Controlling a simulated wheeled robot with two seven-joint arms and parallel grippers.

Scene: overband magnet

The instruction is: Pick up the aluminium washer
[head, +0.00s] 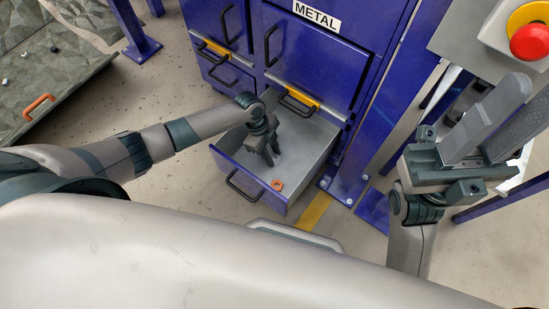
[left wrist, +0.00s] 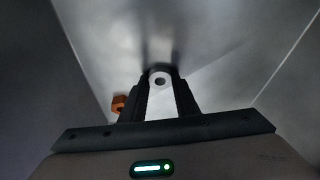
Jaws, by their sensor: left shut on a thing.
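The aluminium washer (left wrist: 160,81) is a pale ring with a dark hole. In the left wrist view it sits between my left gripper's fingertips (left wrist: 161,84). My left gripper (head: 268,160) is shut on it, pointing down inside the open drawer (head: 307,142) of the blue cabinet. In the head view the washer is too small or hidden to make out. My right gripper (head: 500,120) is at the right, up close, away from the drawer; nothing shows in it, and its opening is unclear.
An orange part (head: 277,185) lies in the drawer near its front wall; it also shows in the left wrist view (left wrist: 118,103). The cabinet (head: 325,50) has a METAL label. A belt (head: 45,70) with scraps and an orange part is at left. A red stop button (head: 530,42) is at right.

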